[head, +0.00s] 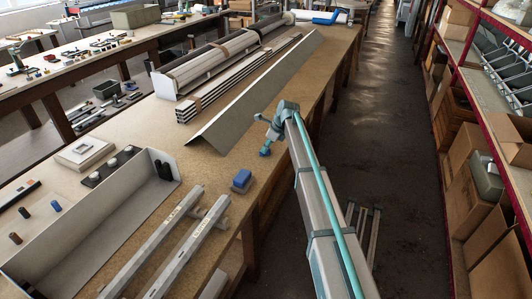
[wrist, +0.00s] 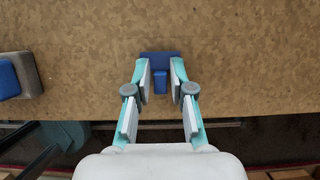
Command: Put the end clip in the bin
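A small blue T-shaped piece, which looks like the end clip (wrist: 160,59), lies on the tan bench top near its front edge. It shows as a small blue shape in the head view (head: 264,153). My gripper (wrist: 160,75) is open, with its fingers on either side of the clip's narrow stem. A gap shows between each pad and the stem. In the head view my gripper (head: 268,147) is low over the bench edge. I cannot tell for sure which container is the bin; a long grey open trough (head: 110,215) stands on the bench at the left.
A blue-and-grey block (head: 242,181) lies near the clip, left of my gripper in the wrist view (wrist: 22,75). Two labelled metal bars (head: 165,235) lie at the front. A long angled sheet (head: 255,90) and stacked profiles lie behind. Red-edged shelves with boxes (head: 475,150) stand right.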

